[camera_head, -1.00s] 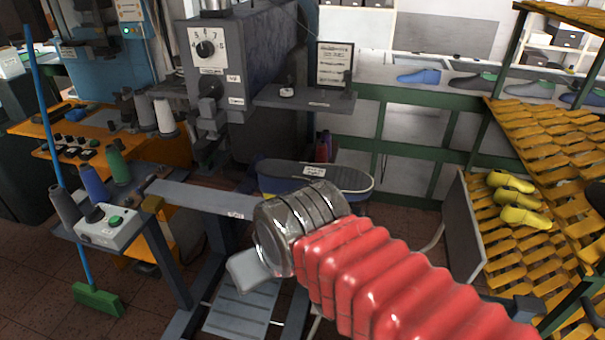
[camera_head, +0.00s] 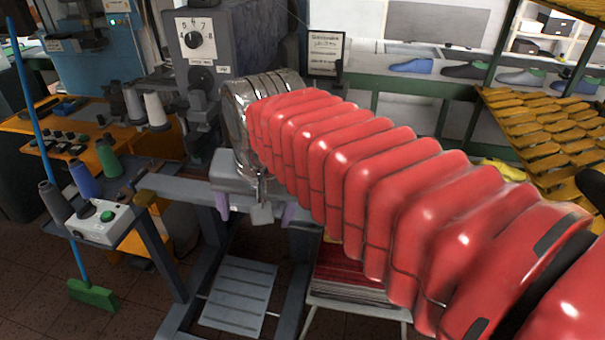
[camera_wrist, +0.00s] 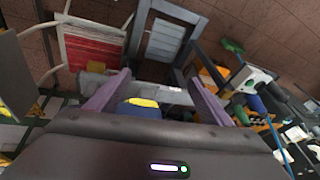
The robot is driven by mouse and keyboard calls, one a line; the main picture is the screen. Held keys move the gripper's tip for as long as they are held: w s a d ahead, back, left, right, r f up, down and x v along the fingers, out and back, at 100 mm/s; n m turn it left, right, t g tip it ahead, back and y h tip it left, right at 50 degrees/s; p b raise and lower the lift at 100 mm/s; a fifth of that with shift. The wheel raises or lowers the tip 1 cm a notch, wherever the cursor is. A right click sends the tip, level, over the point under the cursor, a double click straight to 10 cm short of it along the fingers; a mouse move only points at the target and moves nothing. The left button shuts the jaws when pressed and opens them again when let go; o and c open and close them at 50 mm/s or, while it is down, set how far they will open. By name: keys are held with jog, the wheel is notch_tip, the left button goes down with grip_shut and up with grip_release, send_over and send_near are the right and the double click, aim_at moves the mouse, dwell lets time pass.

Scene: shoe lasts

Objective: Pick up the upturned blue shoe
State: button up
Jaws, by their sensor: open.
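My gripper (camera_head: 256,212) is at the centre left of the head view, fingers pointing down and apart in front of the grey machine. In the wrist view my gripper (camera_wrist: 160,80) is open, its purple fingers well apart. A blue rounded thing (camera_wrist: 140,110) with a yellow patch shows between the finger bases, partly hidden by the gripper body. I cannot tell for sure that it is the upturned shoe. It does not look gripped. In the head view, my red arm covers the place where a blue-sided, grey-topped shoe shape showed earlier. A blue shoe (camera_head: 412,66) lies on the far shelf.
The grey machine (camera_head: 197,75) stands behind my gripper. A control box (camera_head: 100,222) and thread spools (camera_head: 108,157) stand at left. A stool with a red top (camera_head: 350,265) is below my arm. A slatted yellow rack (camera_head: 535,130) stands at right.

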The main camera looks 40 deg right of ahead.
jog(key=w+d+r+m+g, duration=0.1)
jog(key=w+d+m, duration=0.2)
jog(key=d+m, duration=0.3)
jog(key=w+d+r+m+g, duration=0.1)
jog(key=w+d+r+m, duration=0.1)
jog(key=w+d+m, duration=0.2)
jog(key=w+d+r+m+g, duration=0.1)
jog(key=w+d+r+m, duration=0.1)
jog(key=w+d+m, duration=0.2)
jog(key=shift+w+d+r+m+g, duration=0.1)
jog(key=shift+d+r+m+g, duration=0.1)
jog(key=shift+d+m, duration=0.9)
jog(key=shift+w+d+r+m+g, duration=0.15)
jog(key=shift+d+m, duration=0.55)
jog(key=shift+m, duration=0.8)
jog(key=shift+w+d+f+m, duration=0.1)
jog(key=shift+d+m, duration=0.4)
jog(key=shift+d, duration=0.05)
jog(key=shift+a+f, duration=0.1)
jog(key=shift+f, duration=4.25)
